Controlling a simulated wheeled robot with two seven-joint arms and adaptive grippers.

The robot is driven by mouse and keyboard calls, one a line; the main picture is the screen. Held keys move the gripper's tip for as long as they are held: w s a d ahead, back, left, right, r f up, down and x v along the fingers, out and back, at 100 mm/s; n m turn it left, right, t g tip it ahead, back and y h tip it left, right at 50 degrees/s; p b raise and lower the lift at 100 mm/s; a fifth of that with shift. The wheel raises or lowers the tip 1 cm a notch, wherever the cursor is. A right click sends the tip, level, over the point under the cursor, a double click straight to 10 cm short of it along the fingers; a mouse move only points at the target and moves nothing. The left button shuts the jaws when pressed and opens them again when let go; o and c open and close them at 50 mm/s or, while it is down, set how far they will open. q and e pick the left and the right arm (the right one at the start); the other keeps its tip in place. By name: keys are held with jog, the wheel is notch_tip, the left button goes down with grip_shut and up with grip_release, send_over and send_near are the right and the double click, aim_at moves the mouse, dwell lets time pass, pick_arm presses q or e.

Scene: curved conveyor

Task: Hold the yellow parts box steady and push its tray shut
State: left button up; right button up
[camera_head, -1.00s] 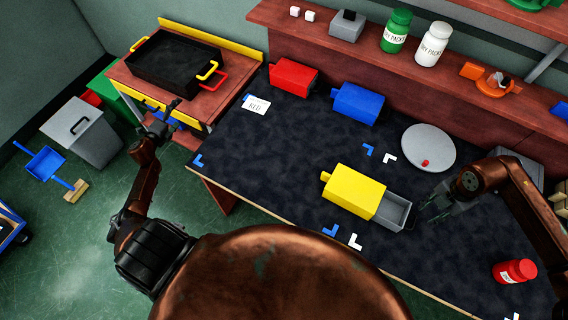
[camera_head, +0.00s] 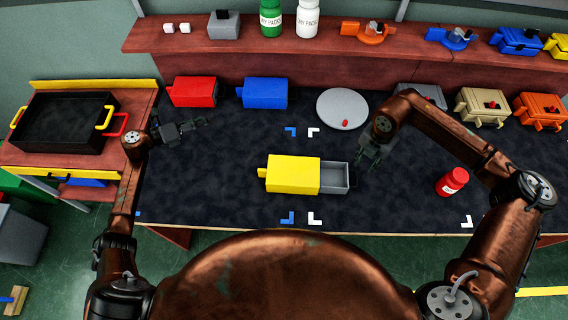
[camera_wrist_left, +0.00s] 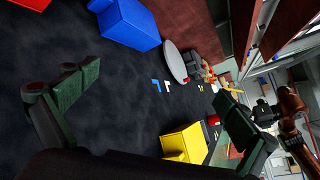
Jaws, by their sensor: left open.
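The yellow parts box (camera_head: 292,174) stands on the dark bench top. Its grey tray (camera_head: 335,175) sticks out on the right side, open at the top and empty-looking. My right gripper (camera_head: 371,160) is just right of the tray's end, apart from it as far as I can see; its finger gap is unclear. My left gripper (camera_head: 195,127) is open and empty, above the bench to the upper left of the box. In the left wrist view its fingers (camera_wrist_left: 155,88) are wide apart, and the yellow box (camera_wrist_left: 185,143) shows beyond them.
A red box (camera_head: 194,92) and a blue box (camera_head: 265,93) stand at the back. A grey round plate (camera_head: 341,106) with a small red piece lies behind the tray. A red bottle (camera_head: 452,182) is at the right. Bench around the yellow box's left is clear.

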pick_arm(q)
jog(key=s+d+m+g, duration=0.3)
jog(key=d+m+g, duration=0.25)
jog(key=d, duration=0.95)
jog(key=m+g+y, duration=0.5)
jog(key=m+g, duration=0.1)
jog(key=m, duration=0.2)
send_over(288, 174)
jog(key=w, duration=0.4)
jog(key=f, duration=0.3)
jog(key=shift+a+f+t, duration=0.2)
jog(key=shift+a+t, duration=0.05)
jog(key=shift+a, duration=0.05)
jog(key=y, duration=0.1)
jog(key=s+d+m+y, duration=0.1)
jog(key=y, duration=0.1)
jog(key=s+f+m+y, duration=0.1)
jog(key=shift+s+d+f+t, duration=0.1)
jog(key=shift+s+d+t, duration=0.05)
jog(key=shift+d+t, duration=0.15)
jog(key=shift+s+a+m+y, duration=0.1)
jog(key=shift+m+y, duration=0.25)
jog(key=shift+y, duration=0.45)
jog(key=shift+a+m+t+y, duration=0.3)
jog(key=shift+t+y, duration=0.2)
jog(key=shift+y, duration=0.2)
jog(key=shift+f, duration=0.15)
notch_tip(288, 174, down, 7)
jog(key=shift+f, duration=0.15)
